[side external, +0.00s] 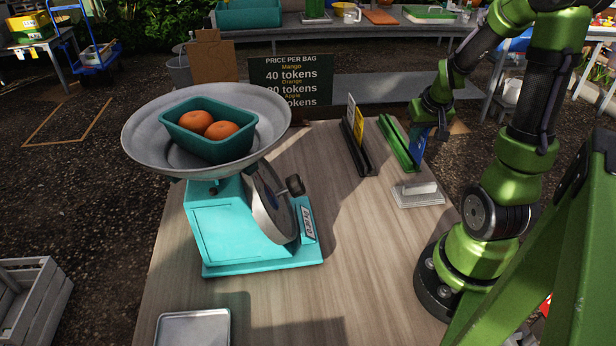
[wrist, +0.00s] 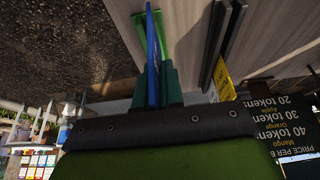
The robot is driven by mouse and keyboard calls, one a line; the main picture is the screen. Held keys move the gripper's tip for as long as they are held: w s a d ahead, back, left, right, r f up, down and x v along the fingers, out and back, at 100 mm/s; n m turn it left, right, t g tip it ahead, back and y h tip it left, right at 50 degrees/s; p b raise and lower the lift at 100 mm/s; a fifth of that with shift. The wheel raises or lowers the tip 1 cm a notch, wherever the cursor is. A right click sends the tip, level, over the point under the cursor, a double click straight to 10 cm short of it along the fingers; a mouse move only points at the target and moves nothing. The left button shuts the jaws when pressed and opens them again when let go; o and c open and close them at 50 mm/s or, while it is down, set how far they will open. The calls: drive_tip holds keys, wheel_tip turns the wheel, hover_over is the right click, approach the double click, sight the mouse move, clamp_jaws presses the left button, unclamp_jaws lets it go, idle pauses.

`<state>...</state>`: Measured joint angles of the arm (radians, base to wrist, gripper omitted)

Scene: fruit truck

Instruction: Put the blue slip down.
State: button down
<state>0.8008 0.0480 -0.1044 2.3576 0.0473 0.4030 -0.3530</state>
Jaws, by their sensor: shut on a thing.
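The blue slip (side external: 418,146) stands roughly upright at the right side of the green holder (side external: 394,140). My gripper (side external: 424,126) is shut on the slip from above. In the wrist view, the blue slip (wrist: 152,50) is pinched edge-on between my two dark green fingers (wrist: 156,90). Green parts of the holder (wrist: 139,30) show on both sides of the slip there. I cannot tell whether its lower edge is in the holder's slot or just beside it.
A black holder (side external: 361,160) with a yellow slip (side external: 359,126) and a white slip stands left of the green one. A small grey plate (side external: 418,198) lies in front. A turquoise scale (side external: 235,230) carries oranges in a teal tray (side external: 205,147). A price board (side external: 291,82) stands behind.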

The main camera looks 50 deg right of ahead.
drive_tip(key=shift+w+d+f, duration=0.8)
drive_tip(key=shift+w+d, duration=0.7)
drive_tip(key=shift+d, duration=0.3)
drive_tip(key=shift+w+d+f, duration=0.85)
drive_tip(key=shift+w+d, duration=0.7)
drive_tip(key=shift+d, duration=0.3)
drive_tip(key=shift+w+d+f, duration=0.8)
drive_tip(key=shift+w+d, duration=0.7)
drive_tip(key=shift+d, duration=0.3)
drive_tip(key=shift+f, duration=0.15)
drive_tip(key=c, duration=1.3)
unclamp_jaws()
drive_tip(key=shift+o, duration=0.2)
